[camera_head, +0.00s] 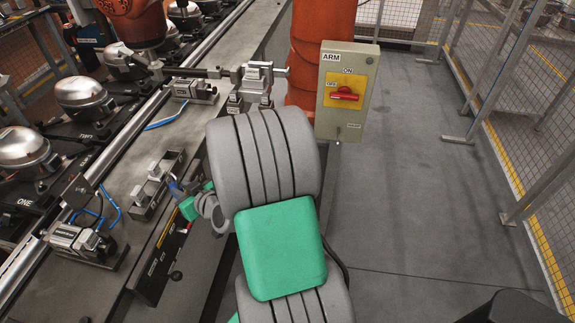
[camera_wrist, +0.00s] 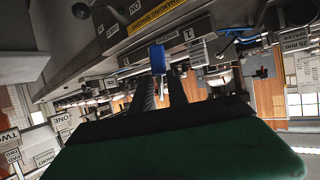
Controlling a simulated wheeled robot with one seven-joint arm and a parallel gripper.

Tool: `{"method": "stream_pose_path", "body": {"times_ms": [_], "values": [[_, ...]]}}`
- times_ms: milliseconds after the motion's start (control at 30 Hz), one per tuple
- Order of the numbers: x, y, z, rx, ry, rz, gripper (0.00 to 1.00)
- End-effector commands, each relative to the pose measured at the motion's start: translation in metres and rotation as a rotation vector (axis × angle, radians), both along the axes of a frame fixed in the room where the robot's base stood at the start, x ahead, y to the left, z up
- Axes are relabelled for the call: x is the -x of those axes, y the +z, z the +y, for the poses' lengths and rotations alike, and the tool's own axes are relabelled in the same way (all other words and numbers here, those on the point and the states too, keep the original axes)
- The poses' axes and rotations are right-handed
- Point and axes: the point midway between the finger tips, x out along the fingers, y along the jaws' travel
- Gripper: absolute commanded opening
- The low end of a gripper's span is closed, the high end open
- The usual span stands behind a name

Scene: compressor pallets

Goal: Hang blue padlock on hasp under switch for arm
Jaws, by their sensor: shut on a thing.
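My gripper (camera_head: 180,189) is at the conveyor's near edge, left of my green and grey arm. In the wrist view, the fingertips (camera_wrist: 160,76) are shut on the blue padlock (camera_wrist: 157,58), with its blue body beyond the tips. In the head view, only a small bluish bit of the padlock (camera_head: 172,186) shows; its shackle is not clear. The switch box labelled ARM (camera_head: 328,112) has a red handle (camera_head: 345,94) on a yellow plate. A small metal hasp (camera_head: 338,131) is low on the box. The gripper and padlock are well away from it, to the left.
A metal tray (camera_head: 157,190) with small blocks lies beside the gripper. A dark panel (camera_head: 160,257) with a yellow strip is below it. An orange column (camera_head: 305,60) stands behind the switch box. Open floor (camera_head: 430,215) lies to the right, with mesh fencing (camera_head: 525,90) beyond.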

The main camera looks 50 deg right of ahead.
Motion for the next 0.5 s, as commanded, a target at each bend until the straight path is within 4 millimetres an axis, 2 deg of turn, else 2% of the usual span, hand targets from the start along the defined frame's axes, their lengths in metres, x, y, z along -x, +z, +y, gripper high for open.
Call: {"method": "stream_pose_path", "body": {"times_ms": [33,100,267,300,367,500], "values": [[0.006,-0.016,-0.027,-0.001,-0.079,0.002,0.0],[0.016,-0.031,-0.068,0.002,-0.205,0.001,0.0],[0.057,-0.056,-0.164,0.005,-0.515,-0.002,0.0],[0.07,-0.06,-0.188,0.006,-0.594,-0.003,0.0],[0.092,-0.065,-0.222,0.007,-0.715,-0.004,0.0],[0.155,-0.068,-0.294,0.004,-0.995,-0.004,0.0]]}}
